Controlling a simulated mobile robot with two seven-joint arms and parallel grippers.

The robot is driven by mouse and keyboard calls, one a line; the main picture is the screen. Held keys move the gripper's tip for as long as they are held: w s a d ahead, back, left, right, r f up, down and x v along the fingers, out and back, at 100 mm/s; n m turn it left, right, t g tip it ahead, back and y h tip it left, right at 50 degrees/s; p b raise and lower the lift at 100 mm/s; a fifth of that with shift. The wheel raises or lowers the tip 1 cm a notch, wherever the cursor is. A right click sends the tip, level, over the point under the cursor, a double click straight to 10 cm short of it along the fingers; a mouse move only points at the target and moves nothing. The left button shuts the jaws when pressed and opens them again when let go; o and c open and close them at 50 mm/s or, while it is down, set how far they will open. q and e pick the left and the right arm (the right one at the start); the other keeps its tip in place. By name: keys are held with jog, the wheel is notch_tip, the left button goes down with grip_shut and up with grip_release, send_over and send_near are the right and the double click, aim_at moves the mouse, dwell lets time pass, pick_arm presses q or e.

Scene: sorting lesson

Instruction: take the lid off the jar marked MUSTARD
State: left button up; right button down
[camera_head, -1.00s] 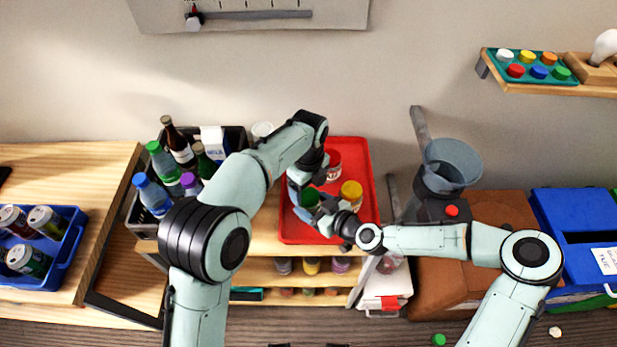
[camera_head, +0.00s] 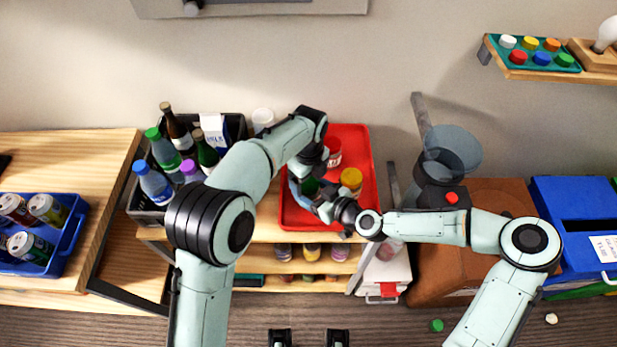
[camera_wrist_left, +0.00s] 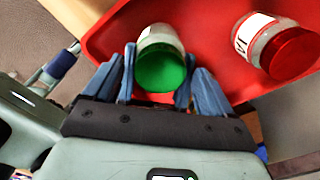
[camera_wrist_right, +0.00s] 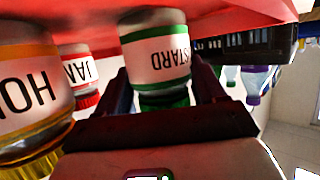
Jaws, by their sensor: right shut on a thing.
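The MUSTARD jar (camera_wrist_right: 155,62) stands on the red tray, its label upside down and part hidden in the right wrist view. Its green lid (camera_wrist_right: 163,98) is on it. The jar also shows in the left wrist view with its lid (camera_wrist_left: 160,70) towards the camera. My right gripper (camera_wrist_right: 160,75) is shut on the green lid from the right side. My left gripper (camera_wrist_left: 157,75) has its blue fingers on both sides of the jar and looks open, with little clearance. In the head view the grippers meet around the lid (camera_head: 309,187) and hide most of the jar.
The red tray (camera_head: 360,135) also bears a yellow-lidded jar (camera_head: 351,178) close to my right gripper and a red-lidded jar (camera_wrist_left: 290,52) behind. A black crate of bottles (camera_head: 240,125) stands left.

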pick_arm(q)
jog(key=shift+r, duration=2.25)
pick_arm(e)
grip_release()
